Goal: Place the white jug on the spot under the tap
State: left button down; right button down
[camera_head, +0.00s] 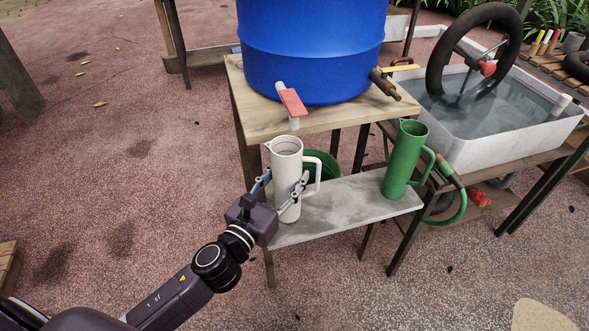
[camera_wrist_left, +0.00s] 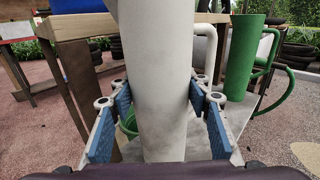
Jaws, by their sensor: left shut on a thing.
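The white jug (camera_head: 287,170) stands upright at the left end of the low grey shelf (camera_head: 345,205), below the tap (camera_head: 291,103) with its red handle. Whether its base touches the shelf I cannot tell. My left gripper (camera_head: 281,188) is shut around the jug's body from the front left. In the left wrist view the white jug (camera_wrist_left: 155,80) fills the middle between the blue finger pads, its handle to the right. The spot under the tap is not visible. My right gripper is not in view.
A green jug (camera_head: 404,160) stands at the shelf's right end. A dark green bucket (camera_head: 321,166) shows behind the white jug. The blue barrel (camera_head: 312,50) sits on the wooden table above. A water trough (camera_head: 485,120) with a tyre is at right. The shelf's middle is clear.

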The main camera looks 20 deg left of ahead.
pick_arm(q)
jog(key=w, duration=0.1)
jog(key=w+f, duration=0.1)
jog(key=w, duration=0.1)
jog(key=shift+w+d+f+b, duration=0.25)
jog(key=shift+d+b, duration=0.05)
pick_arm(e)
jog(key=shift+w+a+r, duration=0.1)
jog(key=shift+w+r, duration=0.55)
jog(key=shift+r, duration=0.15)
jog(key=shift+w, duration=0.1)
pick_arm(q)
jog(key=shift+f, duration=0.1)
jog(key=c, duration=1)
grip_release()
jog(key=shift+c, duration=0.2)
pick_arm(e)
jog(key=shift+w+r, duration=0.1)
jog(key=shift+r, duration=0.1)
